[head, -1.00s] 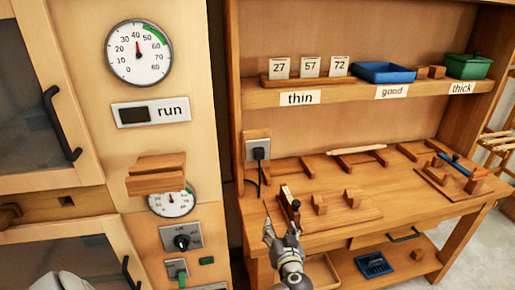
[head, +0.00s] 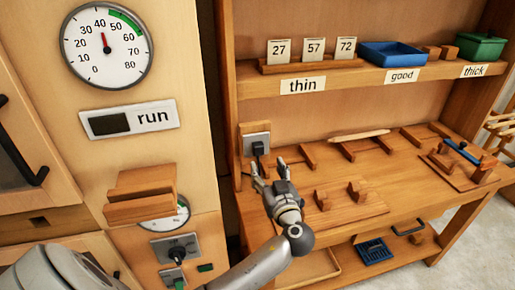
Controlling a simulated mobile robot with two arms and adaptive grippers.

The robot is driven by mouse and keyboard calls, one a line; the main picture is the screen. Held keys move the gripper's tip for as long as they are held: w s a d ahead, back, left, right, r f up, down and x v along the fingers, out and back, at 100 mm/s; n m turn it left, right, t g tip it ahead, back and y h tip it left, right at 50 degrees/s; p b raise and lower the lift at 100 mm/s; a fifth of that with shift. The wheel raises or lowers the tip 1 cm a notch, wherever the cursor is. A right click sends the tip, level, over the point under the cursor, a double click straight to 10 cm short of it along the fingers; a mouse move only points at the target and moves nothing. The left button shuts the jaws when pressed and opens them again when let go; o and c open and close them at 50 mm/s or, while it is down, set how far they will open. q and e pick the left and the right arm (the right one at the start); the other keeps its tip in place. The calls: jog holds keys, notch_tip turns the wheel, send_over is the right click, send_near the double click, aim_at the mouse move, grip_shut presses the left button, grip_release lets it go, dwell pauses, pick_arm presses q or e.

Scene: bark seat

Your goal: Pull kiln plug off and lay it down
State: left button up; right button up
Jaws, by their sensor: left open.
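The black plug (head: 258,148) sits in the wall socket (head: 255,136) at the left end of the wooden bench. Its cord runs down behind my gripper and is partly hidden. My left gripper (head: 269,168) is open and empty, with its fingers pointing up toward the socket. In the picture its fingertips are just below the plug, and I see no grip on it. How far the fingers are from the plug in depth is hard to tell. My right gripper is out of view.
The bench top (head: 400,210) carries several wooden blocks and a pale rolling stick (head: 358,135). A shelf above holds number cards (head: 313,48), a blue tray (head: 393,53) and a green box (head: 480,47). A cabinet with a gauge (head: 106,46) stands at left.

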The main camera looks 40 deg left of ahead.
aim_at(259, 151)
pick_arm(q)
jog(key=p+x, duration=0.1)
jog(key=x, duration=0.4)
jog(key=shift+r, duration=0.1)
jog(key=shift+w+a+f+b, duration=0.35)
jog(key=shift+w+a+b, duration=0.3)
jog(key=shift+a+b, duration=0.3)
jog(key=shift+w+a+r+b, duration=0.1)
jog(key=shift+w+a+b, duration=0.35)
jog(key=shift+w+b, duration=0.05)
jog(key=shift+w+a+r, duration=0.15)
jog(key=shift+w+a, duration=0.05)
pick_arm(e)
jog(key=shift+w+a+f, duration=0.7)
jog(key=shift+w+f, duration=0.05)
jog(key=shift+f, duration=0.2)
pick_arm(q)
jog(key=shift+b, duration=0.3)
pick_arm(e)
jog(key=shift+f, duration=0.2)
pick_arm(q)
jog(key=shift+b, duration=0.3)
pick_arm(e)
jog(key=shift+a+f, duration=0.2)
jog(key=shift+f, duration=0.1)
